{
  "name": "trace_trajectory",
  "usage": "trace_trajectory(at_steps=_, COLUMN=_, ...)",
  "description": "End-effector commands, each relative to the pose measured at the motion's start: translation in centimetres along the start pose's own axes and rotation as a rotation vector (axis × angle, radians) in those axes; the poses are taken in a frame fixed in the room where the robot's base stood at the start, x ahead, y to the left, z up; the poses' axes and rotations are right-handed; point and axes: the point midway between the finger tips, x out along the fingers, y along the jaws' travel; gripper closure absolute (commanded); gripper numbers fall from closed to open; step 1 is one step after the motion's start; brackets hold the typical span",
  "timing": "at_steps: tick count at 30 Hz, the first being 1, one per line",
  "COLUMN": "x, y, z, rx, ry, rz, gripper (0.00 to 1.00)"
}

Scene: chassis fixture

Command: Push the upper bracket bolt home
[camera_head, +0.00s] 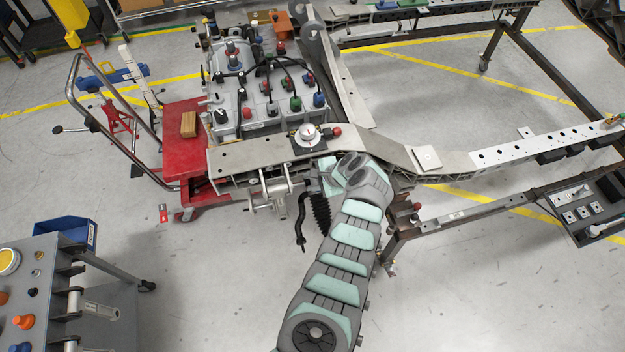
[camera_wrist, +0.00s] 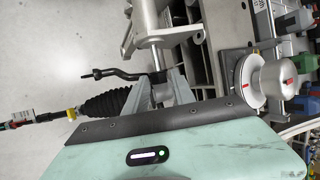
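A silver bracket (camera_head: 268,192) with round bolt-like cylinders hangs below the grey chassis beam (camera_head: 250,158). In the wrist view a thick silver cylinder (camera_wrist: 150,28) comes down from the top, with a metal plate below it; I cannot tell which part is the upper bolt. My gripper (camera_wrist: 160,76) points at the area just below this plate. In the head view my wrist (camera_head: 328,178) is right of the bracket, against the beam's near side.
A white round knob with red marks (camera_wrist: 268,80) stands close to the right of my gripper. A black ribbed boot (camera_head: 320,210) and a bent black rod (camera_head: 300,222) hang nearby. A red cart (camera_head: 185,135) is left of the beam. Open floor lies below.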

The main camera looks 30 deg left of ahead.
Motion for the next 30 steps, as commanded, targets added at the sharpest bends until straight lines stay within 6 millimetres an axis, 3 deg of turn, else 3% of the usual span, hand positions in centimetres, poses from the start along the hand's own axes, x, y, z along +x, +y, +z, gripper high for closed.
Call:
trace_trajectory(at_steps=4, x=0.0, y=0.1, z=0.0, rx=0.0, ry=0.0, rz=0.001, gripper=0.58)
trace_trajectory(at_steps=17, x=-0.9, y=0.1, z=0.0, rx=0.001, ry=-0.001, rz=0.0, gripper=0.58)
trace_trajectory(at_steps=30, x=-7.3, y=0.1, z=-0.2, rx=0.0, ry=0.003, rz=-0.003, gripper=0.58)
